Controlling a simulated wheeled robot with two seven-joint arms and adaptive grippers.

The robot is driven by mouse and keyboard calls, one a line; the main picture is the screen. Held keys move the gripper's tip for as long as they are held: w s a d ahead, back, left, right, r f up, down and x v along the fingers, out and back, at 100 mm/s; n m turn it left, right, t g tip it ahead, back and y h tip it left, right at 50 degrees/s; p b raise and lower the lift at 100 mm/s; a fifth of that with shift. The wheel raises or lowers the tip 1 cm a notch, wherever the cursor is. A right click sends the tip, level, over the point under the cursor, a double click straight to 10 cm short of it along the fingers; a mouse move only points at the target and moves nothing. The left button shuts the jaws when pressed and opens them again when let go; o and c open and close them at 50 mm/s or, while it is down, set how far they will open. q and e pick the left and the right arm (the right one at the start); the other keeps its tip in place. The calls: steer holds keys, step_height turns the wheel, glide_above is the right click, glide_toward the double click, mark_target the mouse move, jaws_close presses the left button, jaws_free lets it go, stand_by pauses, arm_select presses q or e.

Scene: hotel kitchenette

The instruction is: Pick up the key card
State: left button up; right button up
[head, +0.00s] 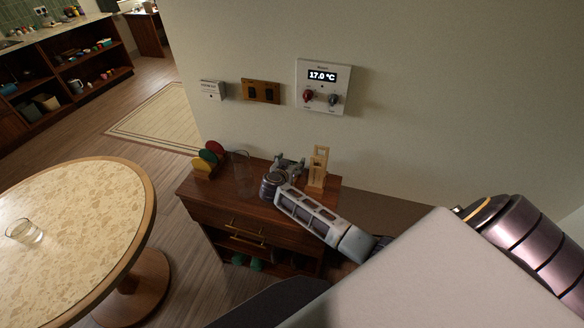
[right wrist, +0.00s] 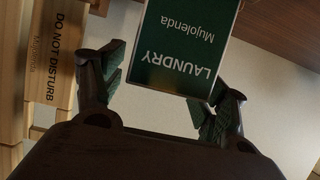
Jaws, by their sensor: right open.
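My right gripper (head: 288,163) is over the top of the wooden cabinet (head: 228,191), beside a small light wooden stand (head: 320,170). In the right wrist view the gripper (right wrist: 163,80) is open, its two dark fingers apart. A green card (right wrist: 188,45) printed LAUNDRY shows upside down between and beyond the fingers; I cannot tell whether they touch it. I cannot make out a card marked as a key card. My left gripper is out of view.
A clear glass (head: 241,166) and a rack of coloured discs (head: 207,158) stand on the cabinet's left part. A thermostat panel (head: 323,87), a brown switch plate (head: 261,91) and a white box (head: 212,90) are on the wall. A round table (head: 75,215) with a glass stands left.

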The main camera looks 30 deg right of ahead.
steer(key=shift+w+d+f, duration=0.1)
steer(key=shift+w+d, duration=0.05)
steer(key=shift+d, duration=0.05)
stand_by(0.4)
steer(key=c, duration=0.8)
